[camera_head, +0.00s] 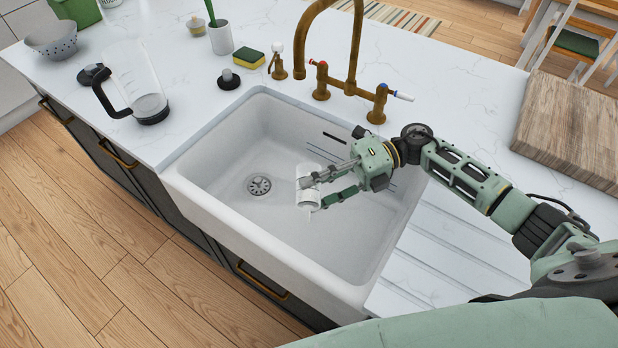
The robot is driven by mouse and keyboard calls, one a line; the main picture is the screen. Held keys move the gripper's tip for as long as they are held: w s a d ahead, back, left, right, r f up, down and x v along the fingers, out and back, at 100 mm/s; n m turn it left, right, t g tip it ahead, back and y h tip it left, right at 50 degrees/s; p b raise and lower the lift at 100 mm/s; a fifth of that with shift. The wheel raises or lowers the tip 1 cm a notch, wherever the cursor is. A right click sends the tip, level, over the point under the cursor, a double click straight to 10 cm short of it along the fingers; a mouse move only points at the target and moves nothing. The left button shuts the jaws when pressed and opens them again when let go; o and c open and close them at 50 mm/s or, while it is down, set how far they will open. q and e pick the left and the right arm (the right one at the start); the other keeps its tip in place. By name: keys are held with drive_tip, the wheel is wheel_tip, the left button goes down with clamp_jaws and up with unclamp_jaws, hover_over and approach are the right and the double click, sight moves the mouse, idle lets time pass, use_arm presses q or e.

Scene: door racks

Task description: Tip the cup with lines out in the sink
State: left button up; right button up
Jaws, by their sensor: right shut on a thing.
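The white cup (308,184) is inside the sink space, to the right of the drain. It looks tilted, and its lines are too small to make out clearly. My right gripper (318,190) is shut on the cup, with its fingers reaching in from the right. The white sink (225,215) is a deep basin with a round metal drain (259,186) in its floor. I cannot tell whether the cup touches the basin floor, and I cannot make out any liquid clearly. My left gripper is not in view.
A brass faucet (352,55) stands behind the sink. A glass jug (137,80) with a black handle, a yellow-green sponge (248,58) and a white holder (221,38) stand on the counter. A wooden board (575,125) lies at right.

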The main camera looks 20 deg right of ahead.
drive_tip(key=shift+w+r+m+g+y+b, duration=0.2)
drive_tip(key=shift+r+m+g+y+b, duration=0.15)
drive_tip(key=shift+m, duration=0.35)
idle(0.6)
drive_tip(key=shift+s, duration=0.1)
drive_tip(key=n+p, duration=0.1)
drive_tip(key=s+f+n+t+h+p, duration=0.1)
drive_tip(key=n+p, duration=0.1)
drive_tip(key=shift+s+a+f, duration=0.15)
drive_tip(key=shift+s+a, duration=0.1)
drive_tip(key=shift+s, duration=0.05)
drive_tip(key=shift+s+f+h+b, duration=0.15)
drive_tip(key=shift+f+h+b, duration=0.1)
drive_tip(key=shift+b, duration=0.25)
drive_tip(key=shift+f+n+t+b, duration=0.25)
drive_tip(key=shift+f+n+b, duration=0.2)
drive_tip(key=shift+n+b, duration=0.15)
drive_tip(key=shift+s+a+f+n+t+h+b, duration=0.3)
drive_tip(key=shift+s+f+n+t+h+b, duration=0.3)
drive_tip(key=shift+n+t+b, duration=0.6)
drive_tip(key=shift+s+a+f+n+t+h+b, duration=0.25)
drive_tip(key=shift+s+f+n+t+h+b, duration=0.2)
drive_tip(key=shift+s+n+t+b, duration=0.75)
drive_tip(key=shift+s+a+f+n+t+h+b, duration=0.35)
drive_tip(key=shift+f+n+t+h+b, duration=0.2)
drive_tip(key=shift+n+b, duration=1.05)
